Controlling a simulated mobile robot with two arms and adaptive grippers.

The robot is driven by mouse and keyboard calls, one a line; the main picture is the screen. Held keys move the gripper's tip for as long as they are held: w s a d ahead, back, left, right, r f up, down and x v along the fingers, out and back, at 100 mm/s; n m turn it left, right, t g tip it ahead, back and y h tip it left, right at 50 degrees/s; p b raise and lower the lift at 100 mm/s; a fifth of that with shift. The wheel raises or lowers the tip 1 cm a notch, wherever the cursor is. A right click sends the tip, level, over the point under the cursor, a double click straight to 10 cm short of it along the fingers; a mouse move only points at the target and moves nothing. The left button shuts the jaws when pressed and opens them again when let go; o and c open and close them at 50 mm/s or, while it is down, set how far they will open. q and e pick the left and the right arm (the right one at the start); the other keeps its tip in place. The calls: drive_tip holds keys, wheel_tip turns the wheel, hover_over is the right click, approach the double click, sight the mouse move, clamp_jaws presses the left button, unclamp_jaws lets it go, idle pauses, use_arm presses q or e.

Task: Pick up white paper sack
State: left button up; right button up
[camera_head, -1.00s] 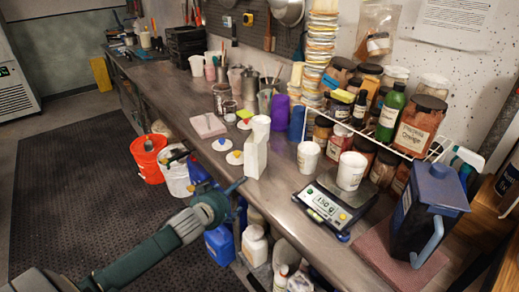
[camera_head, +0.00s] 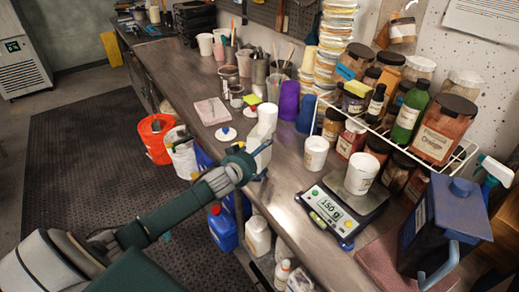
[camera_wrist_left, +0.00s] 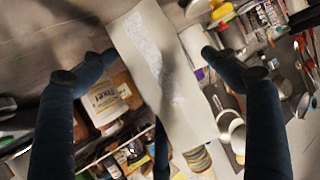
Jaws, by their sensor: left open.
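The white paper sack (camera_head: 262,152) stands upright near the front edge of the workbench, partly hidden behind my left gripper (camera_head: 248,160). In the left wrist view the sack (camera_wrist_left: 165,85) is a long pale shape lying between the two dark fingers of my left gripper (camera_wrist_left: 155,60). The fingers are spread wide, with a gap on both sides of the sack. My right gripper is not in view.
Two white lids (camera_head: 226,133) and a pink block (camera_head: 212,111) lie left of the sack. A white cylinder (camera_head: 267,115) stands just behind it. To the right are a white cup (camera_head: 316,155) and a scale (camera_head: 337,211). An orange bucket (camera_head: 157,138) stands on the floor.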

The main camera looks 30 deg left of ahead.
use_arm(q)
drive_tip(key=shift+w+f, duration=0.1)
drive_tip(key=shift+w, duration=0.85)
drive_tip(key=shift+w+a+f, duration=0.15)
drive_tip(key=shift+w+f, duration=0.3)
drive_tip(key=shift+w, duration=0.1)
drive_tip(key=shift+r, duration=0.15)
drive_tip(key=c, duration=1.5)
